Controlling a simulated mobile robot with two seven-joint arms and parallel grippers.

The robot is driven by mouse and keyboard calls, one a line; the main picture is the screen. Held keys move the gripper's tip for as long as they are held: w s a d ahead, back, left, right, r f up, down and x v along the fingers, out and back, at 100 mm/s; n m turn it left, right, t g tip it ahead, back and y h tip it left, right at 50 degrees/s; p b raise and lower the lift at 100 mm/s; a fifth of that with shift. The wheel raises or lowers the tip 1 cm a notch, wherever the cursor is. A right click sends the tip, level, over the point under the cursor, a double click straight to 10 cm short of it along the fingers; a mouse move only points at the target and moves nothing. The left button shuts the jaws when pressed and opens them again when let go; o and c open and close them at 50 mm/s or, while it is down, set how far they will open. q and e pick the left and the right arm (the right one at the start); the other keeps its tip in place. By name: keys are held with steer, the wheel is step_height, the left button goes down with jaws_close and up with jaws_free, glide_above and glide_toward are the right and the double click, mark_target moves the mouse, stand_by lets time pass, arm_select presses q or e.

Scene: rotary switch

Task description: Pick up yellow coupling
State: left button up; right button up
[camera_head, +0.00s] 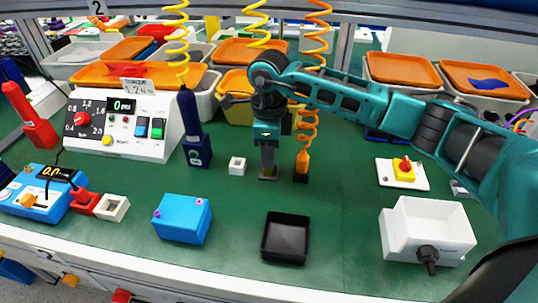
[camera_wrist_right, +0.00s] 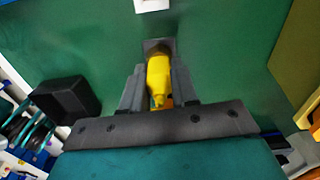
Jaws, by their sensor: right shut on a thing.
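The yellow coupling (camera_wrist_right: 158,80) is between the two fingers of my right gripper (camera_wrist_right: 160,90) in the right wrist view. The fingers are shut on it from both sides. In the head view my right gripper (camera_head: 268,170) points straight down, low over the green table, and hides the coupling. My left gripper is in neither view.
A white block (camera_head: 237,166) stands just left of my right gripper, and an orange hanging tool (camera_head: 302,163) is close on its right. In front are a black tray (camera_head: 286,238), a blue box (camera_head: 182,218) and a white box (camera_head: 428,231).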

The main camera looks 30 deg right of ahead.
jaws_close()
steer(key=shift+r, duration=0.1)
steer(key=shift+w+r, duration=0.1)
steer(key=shift+r, duration=0.35)
arm_select(q)
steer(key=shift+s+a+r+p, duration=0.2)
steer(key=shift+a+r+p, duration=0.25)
steer(key=shift+p, duration=0.6)
arm_select(e)
step_height(320, 180, up, 19)
